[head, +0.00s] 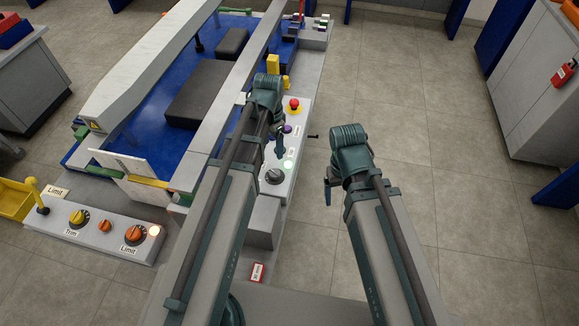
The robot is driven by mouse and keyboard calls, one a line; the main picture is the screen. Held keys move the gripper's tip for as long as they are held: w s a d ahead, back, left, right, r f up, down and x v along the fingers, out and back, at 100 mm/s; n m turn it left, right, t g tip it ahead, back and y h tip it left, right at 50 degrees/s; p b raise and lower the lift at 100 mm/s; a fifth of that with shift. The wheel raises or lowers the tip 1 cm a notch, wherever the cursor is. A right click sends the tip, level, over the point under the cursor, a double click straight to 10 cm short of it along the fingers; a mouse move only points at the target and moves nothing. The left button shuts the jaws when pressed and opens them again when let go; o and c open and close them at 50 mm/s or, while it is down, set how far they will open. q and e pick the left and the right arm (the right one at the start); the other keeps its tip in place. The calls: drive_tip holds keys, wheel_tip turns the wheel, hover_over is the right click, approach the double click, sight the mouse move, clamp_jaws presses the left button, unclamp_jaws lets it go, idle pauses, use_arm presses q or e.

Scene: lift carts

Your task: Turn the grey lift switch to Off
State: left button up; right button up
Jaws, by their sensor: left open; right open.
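A grey rotary switch (274,176) sits at the near end of a light grey control panel in the middle of the head view. A lit greenish-white lamp (288,165) is just beside it. The labels there are too small to read, and I cannot tell which way the switch points. My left gripper (280,148) is open and hangs over the panel, a little beyond the grey switch and apart from it. My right gripper (328,192) is open and empty over the floor, right of the panel.
A red mushroom button (294,104) and a purple knob (287,129) are farther up the panel. A black lever (313,136) sticks out from its right side. Another panel with orange knobs (134,233) is at left.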

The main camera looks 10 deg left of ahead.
sight(275, 172)
use_arm(q)
drive_tip(key=shift+w, duration=0.15)
drive_tip(key=shift+f, duration=0.1)
wheel_tip(275, 172, down, 14)
drive_tip(key=b, duration=1.4)
drive_tip(key=shift+r, duration=0.2)
clamp_jaws()
